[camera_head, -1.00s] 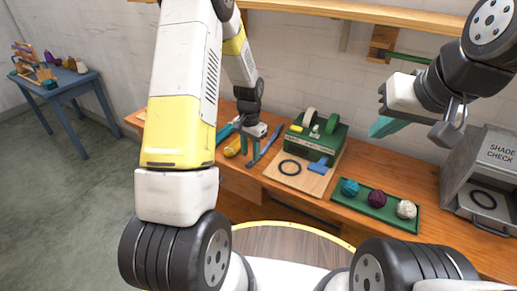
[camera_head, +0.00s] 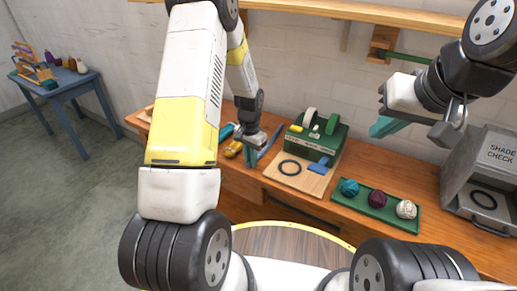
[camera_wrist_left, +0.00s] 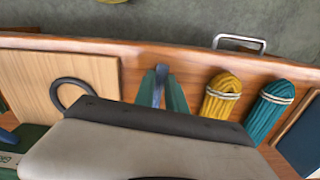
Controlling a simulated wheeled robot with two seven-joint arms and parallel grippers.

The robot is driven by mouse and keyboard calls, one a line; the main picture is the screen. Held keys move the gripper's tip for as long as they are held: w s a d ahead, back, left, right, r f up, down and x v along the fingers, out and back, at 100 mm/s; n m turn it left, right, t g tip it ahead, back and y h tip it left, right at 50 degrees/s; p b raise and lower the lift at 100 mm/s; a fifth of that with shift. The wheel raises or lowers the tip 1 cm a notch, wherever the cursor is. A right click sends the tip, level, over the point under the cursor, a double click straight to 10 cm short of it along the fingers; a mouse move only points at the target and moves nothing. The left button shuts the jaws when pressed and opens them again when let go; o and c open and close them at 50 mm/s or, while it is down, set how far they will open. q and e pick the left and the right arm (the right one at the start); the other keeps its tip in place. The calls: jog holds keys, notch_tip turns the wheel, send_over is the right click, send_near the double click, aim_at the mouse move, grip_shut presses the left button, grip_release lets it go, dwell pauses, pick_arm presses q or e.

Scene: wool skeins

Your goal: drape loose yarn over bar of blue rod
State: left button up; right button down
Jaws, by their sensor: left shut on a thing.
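My left gripper (camera_head: 250,158) is low over the workbench and shut on a slim blue length (camera_wrist_left: 159,87), which seems to be the loose yarn. Its far end (camera_head: 271,139) slants away along the bench top beside the wooden board. In the left wrist view the gripper's teal fingertips (camera_wrist_left: 163,94) are on either side of it. My right gripper (camera_head: 384,127) hangs in the air at the right; I cannot tell how far its fingers are apart. A green rod (camera_head: 404,58) sticks out from a wooden wall block. I cannot make out a blue rod.
A yellow skein (camera_wrist_left: 222,96) and a teal skein (camera_wrist_left: 268,108) lie beside the left gripper. A board (camera_head: 308,180) with a black ring, a green machine (camera_head: 318,138), a green tray (camera_head: 375,209) of yarn balls and a grey box (camera_head: 485,175) fill the bench.

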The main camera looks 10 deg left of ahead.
pick_arm(q)
grip_shut()
notch_tip(320, 180, up, 12)
dwell(0.3)
jog(key=w+a+r, duration=0.6)
jog(key=r, duration=0.2)
jog(key=w+a+r, duration=0.7)
jog(key=r, duration=0.2)
jog(key=shift+r, duration=0.3)
dwell(0.8)
jog(key=o, duration=0.8)
grip_release()
jog(key=o, duration=1)
